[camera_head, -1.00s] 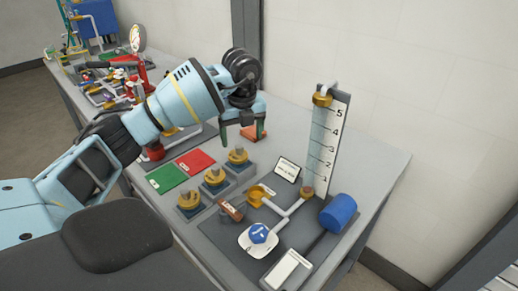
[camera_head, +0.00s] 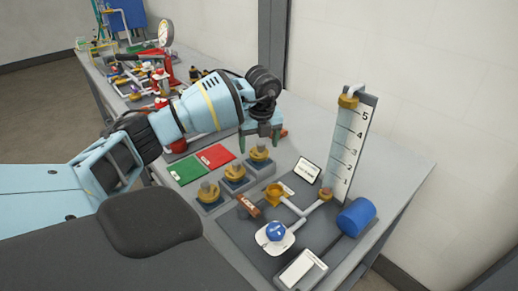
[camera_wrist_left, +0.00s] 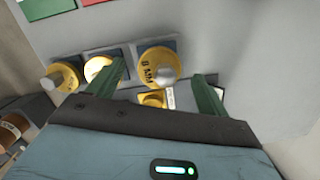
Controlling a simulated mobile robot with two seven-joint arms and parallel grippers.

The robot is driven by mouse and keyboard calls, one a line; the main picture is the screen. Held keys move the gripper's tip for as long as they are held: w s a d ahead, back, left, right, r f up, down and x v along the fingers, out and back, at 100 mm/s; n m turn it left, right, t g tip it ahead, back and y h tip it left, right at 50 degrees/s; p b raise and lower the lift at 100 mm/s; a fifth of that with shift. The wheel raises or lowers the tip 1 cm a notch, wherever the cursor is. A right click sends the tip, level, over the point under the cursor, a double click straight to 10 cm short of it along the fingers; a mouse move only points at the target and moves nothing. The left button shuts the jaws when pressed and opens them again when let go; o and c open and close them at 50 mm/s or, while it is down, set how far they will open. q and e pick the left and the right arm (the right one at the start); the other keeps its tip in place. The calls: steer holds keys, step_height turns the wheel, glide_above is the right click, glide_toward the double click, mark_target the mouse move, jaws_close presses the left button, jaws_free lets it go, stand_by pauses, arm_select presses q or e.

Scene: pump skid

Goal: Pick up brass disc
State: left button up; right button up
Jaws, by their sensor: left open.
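Three brass discs with grey knobs sit on blue-grey blocks in a row: the far disc (camera_head: 259,153), the middle disc (camera_head: 234,174) and the near disc (camera_head: 208,192). My left gripper (camera_head: 260,142) is open, with its green fingers pointing down just above the far disc. In the left wrist view, the largest disc (camera_wrist_left: 158,64), marked with dark lettering, lies between the open fingers (camera_wrist_left: 164,72), slightly beyond the tips. I see no contact. The left finger partly covers a neighbouring disc (camera_wrist_left: 98,69). My right gripper is not in view.
Red (camera_head: 215,155) and green (camera_head: 187,169) mats lie left of the discs. Right of them stand a tall scale board (camera_head: 352,145), a blue cylinder (camera_head: 357,217) and a brown lock tag (camera_head: 247,206). The bench is bare toward the wall.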

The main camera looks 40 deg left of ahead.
arm_select(q)
steer(key=shift+f, duration=0.85)
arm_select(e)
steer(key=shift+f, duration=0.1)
arm_select(q)
steer(key=c, duration=1.2)
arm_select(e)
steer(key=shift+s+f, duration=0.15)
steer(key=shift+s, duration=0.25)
arm_select(q)
steer(key=shift+o, duration=0.2)
steer(key=shift+r, duration=0.1)
steer(key=shift+w+r, duration=0.1)
steer(key=shift+r, duration=0.35)
steer(key=shift+s+d+r, duration=0.1)
steer(key=shift+s+r, duration=0.1)
steer(key=shift+r, duration=0.45)
steer(key=shift+s+d+r, duration=0.1)
steer(key=shift+s+r, duration=0.05)
steer(key=shift+r, duration=0.45)
steer(key=s+d+r, duration=0.1)
steer(key=s+d, duration=0.8)
steer(key=s, duration=0.3)
steer(key=shift+s+r, duration=0.2)
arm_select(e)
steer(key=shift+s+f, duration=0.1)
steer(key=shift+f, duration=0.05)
